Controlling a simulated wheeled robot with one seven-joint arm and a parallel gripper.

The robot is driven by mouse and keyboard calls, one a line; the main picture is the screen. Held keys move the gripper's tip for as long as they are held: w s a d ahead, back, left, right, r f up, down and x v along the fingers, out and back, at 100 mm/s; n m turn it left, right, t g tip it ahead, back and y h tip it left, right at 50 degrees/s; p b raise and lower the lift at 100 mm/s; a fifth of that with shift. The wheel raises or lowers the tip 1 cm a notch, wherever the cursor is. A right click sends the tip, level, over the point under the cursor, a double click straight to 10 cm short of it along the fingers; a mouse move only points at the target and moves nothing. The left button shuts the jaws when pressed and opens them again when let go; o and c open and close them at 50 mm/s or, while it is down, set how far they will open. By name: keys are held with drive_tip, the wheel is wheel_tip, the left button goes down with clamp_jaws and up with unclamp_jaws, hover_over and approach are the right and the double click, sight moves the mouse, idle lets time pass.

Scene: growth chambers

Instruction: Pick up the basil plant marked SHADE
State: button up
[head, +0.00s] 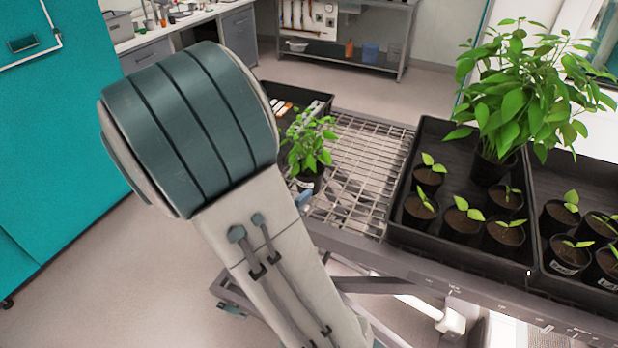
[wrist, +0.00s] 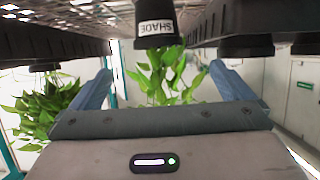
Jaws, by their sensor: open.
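The basil plant marked SHADE (wrist: 165,72) appears upside down in the wrist view, its dark pot (wrist: 155,22) at the top with a white SHADE label. In the head view a leafy basil plant (head: 310,140) in a dark pot stands upright on the wire rack, just right of my arm; its label is not readable there. My gripper (wrist: 161,72) is open, with one blue finger on each side of the plant in the wrist view. The pot lies ahead, between the finger lines, with no contact visible. My arm hides most of the gripper in the head view.
Black trays of seedlings (head: 460,222) and a large leafy plant (head: 520,100) stand right of the basil. A dark tray (head: 318,98) with small labels lies behind it. The wire rack (head: 365,160) is bare between the basil and the seedlings. A teal cabinet (head: 60,130) stands left.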

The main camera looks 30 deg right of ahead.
drive_tip(key=b, duration=0.1)
approach(306, 174)
drive_tip(key=x, duration=0.4)
drive_tip(key=shift+w+d+r, duration=0.1)
drive_tip(key=shift+w+d, duration=0.1)
drive_tip(key=shift+d, duration=0.1)
drive_tip(key=shift+x, duration=2.6)
drive_tip(key=shift+s, duration=0.1)
drive_tip(key=c, duration=1.2)
drive_tip(key=shift+o, duration=0.2)
